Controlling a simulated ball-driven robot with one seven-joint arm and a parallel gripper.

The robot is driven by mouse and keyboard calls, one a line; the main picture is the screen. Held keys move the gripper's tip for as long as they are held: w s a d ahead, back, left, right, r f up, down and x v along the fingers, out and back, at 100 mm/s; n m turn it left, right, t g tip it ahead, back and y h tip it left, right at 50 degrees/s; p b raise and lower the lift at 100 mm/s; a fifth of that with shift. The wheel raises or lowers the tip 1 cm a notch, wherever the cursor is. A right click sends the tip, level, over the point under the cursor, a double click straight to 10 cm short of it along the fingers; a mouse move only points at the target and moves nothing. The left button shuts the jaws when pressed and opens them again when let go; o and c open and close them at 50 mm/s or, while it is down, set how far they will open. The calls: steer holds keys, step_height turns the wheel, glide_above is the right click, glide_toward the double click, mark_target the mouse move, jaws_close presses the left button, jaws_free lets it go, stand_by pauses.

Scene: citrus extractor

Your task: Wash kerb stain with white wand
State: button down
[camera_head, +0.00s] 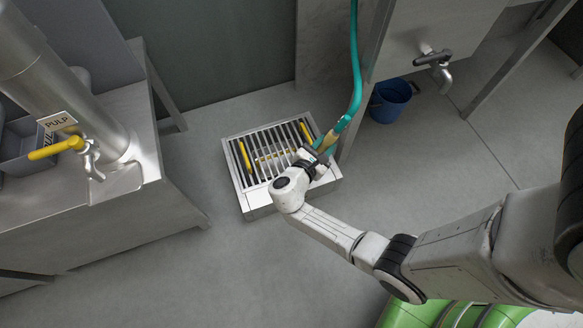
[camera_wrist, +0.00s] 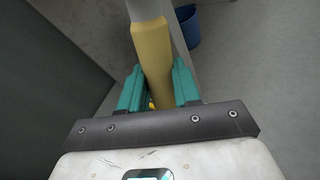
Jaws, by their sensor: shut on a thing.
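My gripper (camera_head: 324,148) is over the right side of a raised floor drain. In the wrist view its teal fingers (camera_wrist: 158,88) are shut on a tan-yellow grip (camera_wrist: 152,45), with a pale grey-white part beyond it, which looks like the wand. A teal hose (camera_head: 356,75) runs up from the grip in the head view. The drain has a pale metal kerb (camera_head: 262,209) around a slatted grate. I cannot make out a stain on the kerb; my gripper and wrist cover part of its right side.
Yellow bars (camera_head: 245,156) lie on the grate. A metal bench (camera_head: 120,215) with a yellow-handled valve (camera_head: 60,147) is at left. Floor between is clear.

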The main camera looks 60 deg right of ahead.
steer(key=shift+w+a, duration=0.25)
steer(key=shift+a, duration=0.1)
steer(key=shift+s+a, duration=0.1)
steer(key=shift+s, duration=0.05)
steer(key=shift+s+a+p, duration=0.45)
steer(key=shift+s, duration=0.2)
steer(key=shift+s+a+p, duration=0.4)
steer(key=shift+s, duration=0.25)
steer(key=shift+w+a, duration=0.1)
steer(key=shift+w+a, duration=0.65)
steer(key=shift+a, duration=0.35)
steer(key=shift+d, duration=0.1)
steer(key=shift+w+d+b, duration=0.3)
steer(key=shift+w+d, duration=0.15)
steer(key=shift+w, duration=0.25)
steer(key=shift+w+d+b, duration=0.25)
steer(key=shift+w+d, duration=0.2)
steer(key=shift+w, duration=0.25)
steer(key=shift+w+a, duration=0.1)
steer(key=shift+a, duration=0.05)
